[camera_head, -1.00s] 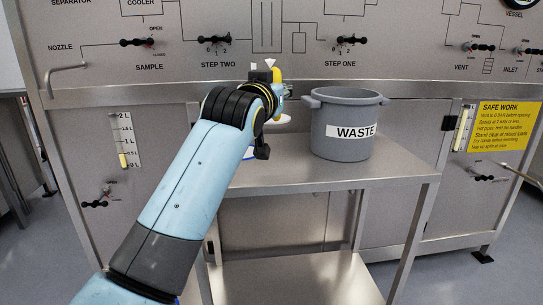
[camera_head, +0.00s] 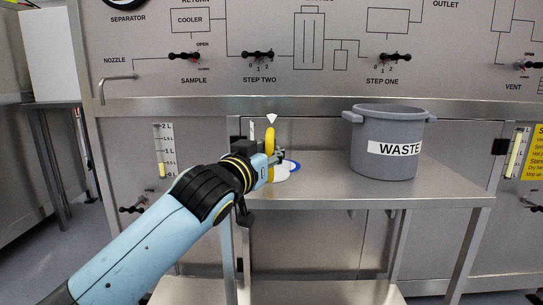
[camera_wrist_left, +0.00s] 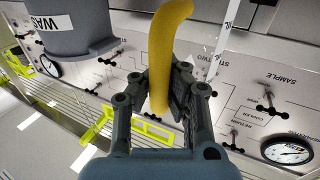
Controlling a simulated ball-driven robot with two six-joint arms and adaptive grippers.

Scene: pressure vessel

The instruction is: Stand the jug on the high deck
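The jug shows mainly by its yellow handle (camera_head: 270,140), with small white parts near its top; its body is hard to make out. My left gripper (camera_head: 275,160) is at the handle, and in the left wrist view the handle (camera_wrist_left: 165,50) stands between its fingers (camera_wrist_left: 160,100), which look closed on it. The high deck (camera_head: 340,190) is the upper metal shelf; the jug is over its left part. A white, blue-edged round thing (camera_head: 283,173) shows partly behind the gripper. I cannot tell whether the jug touches the deck. My right gripper is out of view.
A grey WASTE bucket (camera_head: 385,150) stands on the deck to the right of the jug; it also shows in the left wrist view (camera_wrist_left: 75,25). A panel with levers (camera_head: 258,55) and a bent nozzle (camera_head: 117,78) rises behind. Free deck lies between jug and bucket.

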